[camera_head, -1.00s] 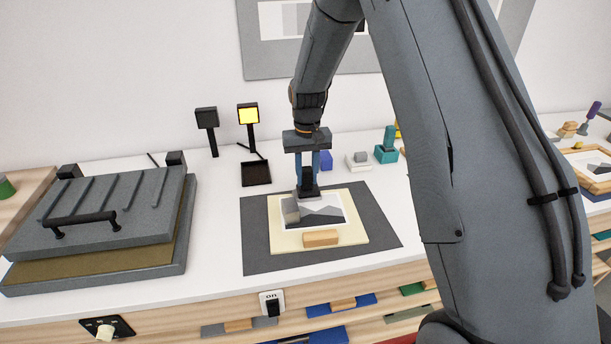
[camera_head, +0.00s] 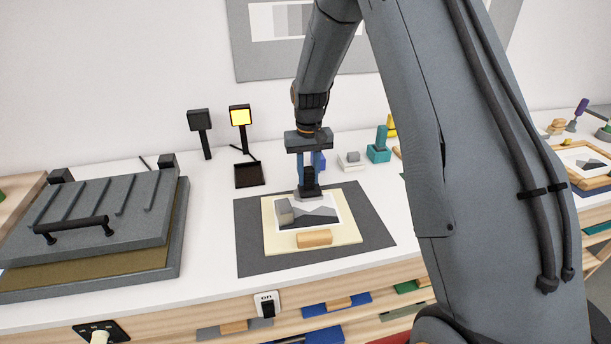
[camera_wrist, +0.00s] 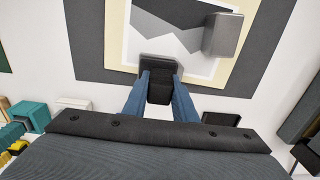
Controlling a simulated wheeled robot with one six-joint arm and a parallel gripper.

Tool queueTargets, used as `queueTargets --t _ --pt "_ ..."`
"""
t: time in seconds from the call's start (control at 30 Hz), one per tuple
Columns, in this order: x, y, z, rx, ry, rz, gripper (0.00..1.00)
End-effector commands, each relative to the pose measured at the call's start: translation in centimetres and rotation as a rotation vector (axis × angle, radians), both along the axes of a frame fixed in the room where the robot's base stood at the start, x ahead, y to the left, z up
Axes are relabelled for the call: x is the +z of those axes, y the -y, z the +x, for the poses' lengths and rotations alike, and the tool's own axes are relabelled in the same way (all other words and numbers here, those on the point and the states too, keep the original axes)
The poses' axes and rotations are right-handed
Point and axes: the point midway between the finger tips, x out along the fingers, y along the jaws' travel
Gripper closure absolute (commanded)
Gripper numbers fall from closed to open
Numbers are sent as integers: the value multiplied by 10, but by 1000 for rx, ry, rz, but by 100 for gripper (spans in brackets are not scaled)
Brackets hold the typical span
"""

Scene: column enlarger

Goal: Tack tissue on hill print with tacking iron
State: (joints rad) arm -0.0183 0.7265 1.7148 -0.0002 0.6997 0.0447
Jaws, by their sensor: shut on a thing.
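My gripper (camera_head: 308,170) is shut on the tacking iron (camera_head: 309,182), a dark tool with a black handle and a flat grey foot. The wrist view shows the iron (camera_wrist: 158,88) between my blue fingers (camera_wrist: 159,92). The hill print (camera_head: 320,213) lies flat on a cream sheet (camera_head: 347,232), with grey hills on white. The iron's foot is over the print's far edge; I cannot tell whether it touches. A grey block (camera_head: 286,213) stands on the print's left part, also in the wrist view (camera_wrist: 222,35). No separate tissue can be made out.
A dark grey mat (camera_head: 375,238) lies under the sheet. A wooden block (camera_head: 314,239) sits at the sheet's front edge. A press (camera_head: 100,225) stands at left. A lit yellow lamp (camera_head: 240,117), a black tray (camera_head: 249,174) and a teal holder (camera_head: 378,153) stand behind.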

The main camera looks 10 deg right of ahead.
Motion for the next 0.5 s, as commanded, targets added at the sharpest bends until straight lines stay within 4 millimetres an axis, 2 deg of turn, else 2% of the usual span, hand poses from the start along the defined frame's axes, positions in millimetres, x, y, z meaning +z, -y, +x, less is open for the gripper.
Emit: queueTargets --t 0.23,0.5 --pt "0 1 0 0 1 0 100" --pt "0 13 -1 0 1 0 100"
